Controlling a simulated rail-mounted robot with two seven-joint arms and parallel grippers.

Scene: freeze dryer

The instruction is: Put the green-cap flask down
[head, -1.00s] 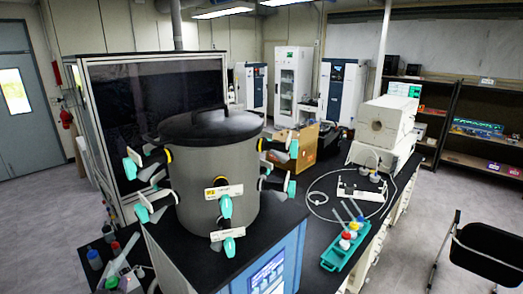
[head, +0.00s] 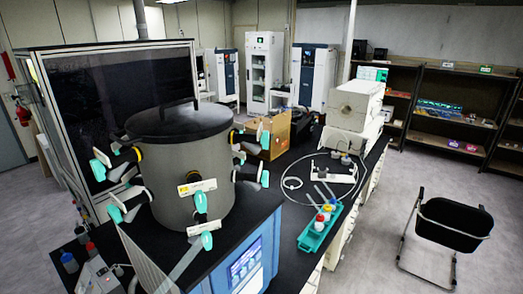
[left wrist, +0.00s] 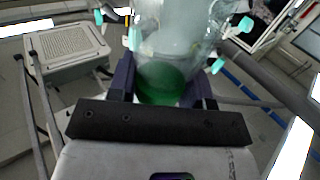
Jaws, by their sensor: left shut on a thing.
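In the left wrist view, my left gripper (left wrist: 164,82) is shut on the green-cap flask (left wrist: 172,45). The flask is clear glass, with green (left wrist: 163,86) showing between the dark fingers. I cannot tell how far it stands from any surface. Neither gripper can be made out in the head view.
The grey freeze-dryer drum (head: 188,165) with teal-handled valves stands on a black-topped unit. A teal rack (head: 320,226) with capped tubes is on the black bench to its right. Small bottles (head: 69,262) stand at lower left. A black chair (head: 453,222) is at right.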

